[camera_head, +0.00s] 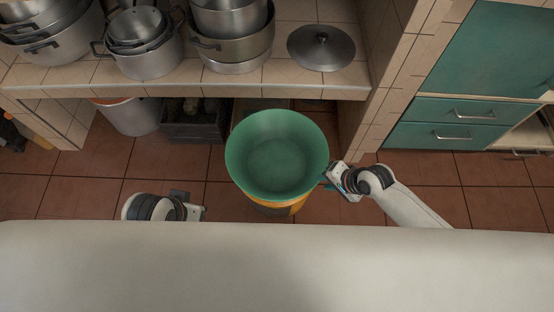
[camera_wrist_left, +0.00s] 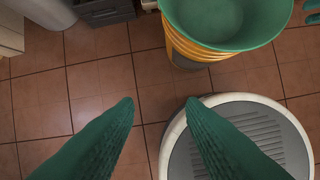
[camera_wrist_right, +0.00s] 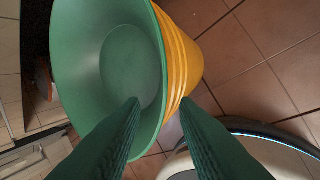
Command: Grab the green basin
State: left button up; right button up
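The green basin (camera_head: 276,158) sits upright and empty above a ribbed yellow-orange body (camera_head: 284,208), in front of the counter. I cannot tell whether that body is a stack of other basins. My right gripper (camera_head: 329,179) is at the basin's right rim. In the right wrist view its fingers (camera_wrist_right: 159,102) are apart, one over the green inside and one beyond the yellow outside, with the wall between them and no clear grip. My left gripper (camera_head: 188,200) is left of the basin and nearer me. In the left wrist view its fingers (camera_wrist_left: 159,102) are open and empty; the basin (camera_wrist_left: 225,22) is beyond them.
The tiled counter (camera_head: 290,80) holds metal pots (camera_head: 143,42) and a lid (camera_head: 321,47). Below it stand a white bucket (camera_head: 132,117) and a dark crate (camera_head: 192,125). Green drawers (camera_head: 445,122) are at right. Tiled floor (camera_head: 95,190) is clear at left.

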jog(key=b+x, duration=0.2)
jog(key=x, duration=0.2)
jog(key=shift+w+a+f, duration=0.1)
jog(key=shift+w+f, duration=0.05)
jog(key=shift+f, duration=0.2)
jog(key=shift+c, duration=0.6)
grip_shut()
dwell(0.5)
